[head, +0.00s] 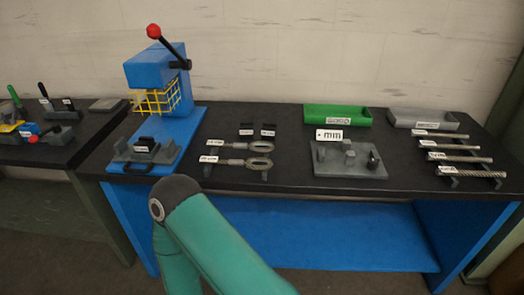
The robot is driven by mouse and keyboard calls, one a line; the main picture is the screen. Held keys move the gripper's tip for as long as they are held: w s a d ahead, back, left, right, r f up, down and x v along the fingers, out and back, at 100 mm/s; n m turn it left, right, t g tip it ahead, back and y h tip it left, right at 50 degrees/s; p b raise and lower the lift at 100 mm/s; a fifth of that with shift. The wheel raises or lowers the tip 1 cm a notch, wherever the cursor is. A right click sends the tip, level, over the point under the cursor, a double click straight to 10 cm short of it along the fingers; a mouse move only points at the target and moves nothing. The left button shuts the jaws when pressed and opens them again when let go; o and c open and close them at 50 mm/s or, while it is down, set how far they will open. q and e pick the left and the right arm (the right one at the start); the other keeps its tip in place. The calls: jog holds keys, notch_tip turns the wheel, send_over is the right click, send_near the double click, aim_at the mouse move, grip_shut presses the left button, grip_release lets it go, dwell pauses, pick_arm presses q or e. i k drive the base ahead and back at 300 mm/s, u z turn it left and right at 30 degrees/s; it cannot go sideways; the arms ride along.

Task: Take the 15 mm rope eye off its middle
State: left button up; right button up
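Two grey metal rope eyes lie side by side on the dark bench in the head view, loops to the right: a far rope eye (240,146) and a near rope eye (236,162). A small white label sits at the left end of each. The print is too small to read, so I cannot tell which is the 15 mm one. Small dark supports show at the near one, and both seem to rest on a low rack. Neither of my grippers is in view. One teal arm link of mine rises from the bottom, in front of the bench, left of centre.
A blue press (155,75) with a red-knobbed lever and yellow guard stands left. A green tray (337,115), a grey tray (424,119), a grey fixture plate (350,171) and several labelled rods (455,148) are right. A side table (40,154) with tools is far left.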

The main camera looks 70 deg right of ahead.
aim_at(211, 142)
jog(key=z, duration=1.1)
jog(key=i, duration=0.4)
jog(key=z, duration=0.25)
